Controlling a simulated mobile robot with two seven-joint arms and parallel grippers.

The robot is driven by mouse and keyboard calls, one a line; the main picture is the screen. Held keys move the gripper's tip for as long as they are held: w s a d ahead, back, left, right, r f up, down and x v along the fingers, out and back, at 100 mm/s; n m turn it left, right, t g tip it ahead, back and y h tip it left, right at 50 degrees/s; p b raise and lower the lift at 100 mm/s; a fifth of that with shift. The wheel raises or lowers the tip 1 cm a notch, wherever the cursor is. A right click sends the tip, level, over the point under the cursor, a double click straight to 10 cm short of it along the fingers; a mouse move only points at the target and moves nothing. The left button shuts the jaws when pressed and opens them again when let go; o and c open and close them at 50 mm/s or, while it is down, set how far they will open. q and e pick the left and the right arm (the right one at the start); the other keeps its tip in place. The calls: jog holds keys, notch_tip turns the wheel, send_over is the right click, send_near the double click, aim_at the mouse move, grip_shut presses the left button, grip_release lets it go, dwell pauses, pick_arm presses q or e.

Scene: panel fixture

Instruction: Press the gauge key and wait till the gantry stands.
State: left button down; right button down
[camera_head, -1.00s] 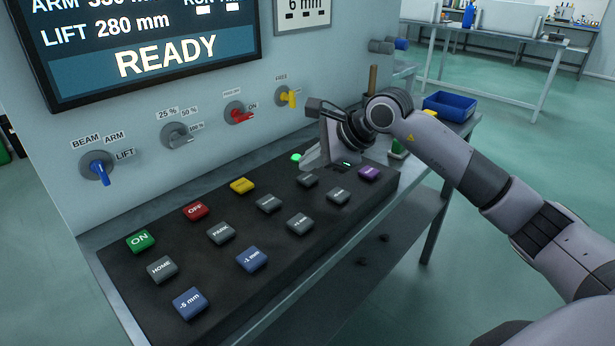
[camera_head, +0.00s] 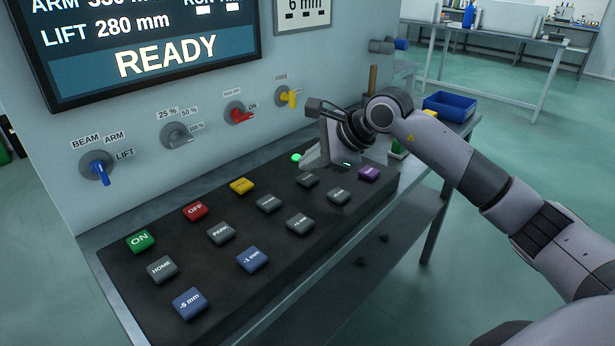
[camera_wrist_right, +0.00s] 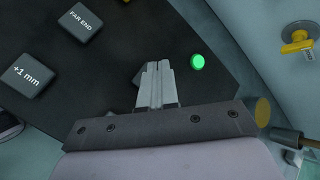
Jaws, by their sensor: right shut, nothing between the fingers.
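The black key panel (camera_head: 225,292) carries several coloured keys. No key label that I can read says gauge. My right gripper (camera_head: 310,168) is over its far part, fingers pointing down, shut and empty. A grey key (camera_head: 307,180) is right by the fingertips. In the right wrist view the shut fingers (camera_wrist_right: 157,68) cover most of a grey key (camera_wrist_right: 138,75); I cannot tell whether they touch it. A green lamp (camera_head: 298,157) is lit beside the fingers. The screen (camera_head: 160,50) reads READY and LIFT 280 mm. No gantry is recognisable. My left gripper is out of view.
A purple key (camera_head: 369,173) lies right of the gripper. The FAR END key (camera_wrist_right: 80,22) and the +1 mm key (camera_wrist_right: 30,77) are nearby. Blue, grey, red and yellow (camera_head: 287,97) knobs stick out from the wall. A blue bin (camera_head: 448,107) stands behind my arm.

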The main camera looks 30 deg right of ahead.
jog(key=shift+f, duration=0.1)
jog(key=shift+f+b, duration=0.35)
